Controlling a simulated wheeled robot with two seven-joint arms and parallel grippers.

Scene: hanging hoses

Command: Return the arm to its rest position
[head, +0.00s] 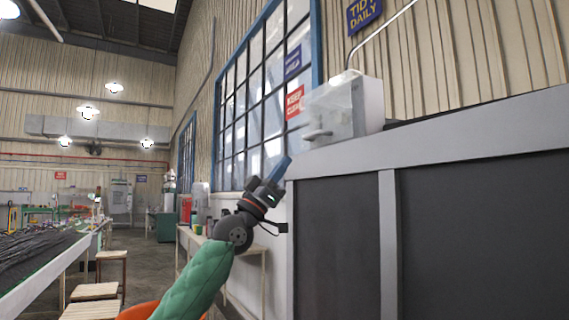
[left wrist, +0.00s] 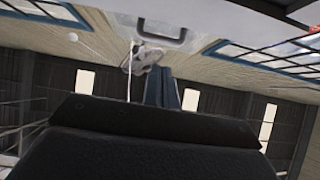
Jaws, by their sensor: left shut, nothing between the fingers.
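My left arm (head: 195,290), in a green sleeve, rises from the bottom of the head view. Its left gripper (head: 281,166) points up and to the right in front of the window and the left end of the large grey panel. The blue fingers are together with nothing between them. The fingers also show in the left wrist view (left wrist: 168,90), closed and empty, beyond the dark gripper body. My right gripper is in neither view.
A large grey-framed dark panel (head: 340,240) fills the right side. A pale box (head: 345,105) with a pipe sits above it. At left, a long table (head: 50,275) carries dark hoses, with wooden stools (head: 95,291) beside it. A small bench (head: 250,250) stands behind my arm.

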